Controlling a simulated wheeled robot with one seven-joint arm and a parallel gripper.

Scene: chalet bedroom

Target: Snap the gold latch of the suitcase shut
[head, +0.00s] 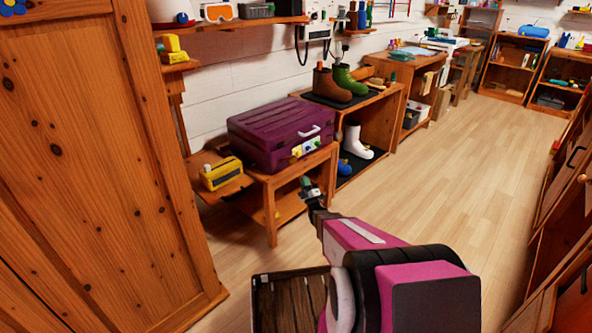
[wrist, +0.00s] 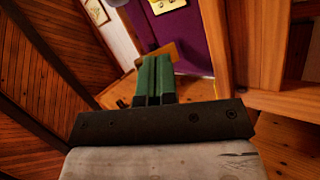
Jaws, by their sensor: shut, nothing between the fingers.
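The purple suitcase (head: 268,132) lies closed-looking on a low wooden table, its handle side facing the open floor. A pale plate (head: 309,147) with small coloured fittings sits on its front; a yellowish fitting (head: 297,152), perhaps the gold latch, is at its left end. Whether the latch is open is too small to tell. My gripper (head: 306,182) is below and in front of the plate, apart from the suitcase. In the wrist view my green fingers (wrist: 154,74) are together and empty, with the purple suitcase (wrist: 195,38) beyond and a plate with gold spots (wrist: 166,4) at the top edge.
A yellow toaster-like object (head: 221,174) stands on a low shelf left of the suitcase. The table's front edge (head: 300,165) is close to my gripper. A boot shelf (head: 385,108) stands to the right, a tall wooden cupboard (head: 75,150) at left. The floor (head: 450,165) at right is clear.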

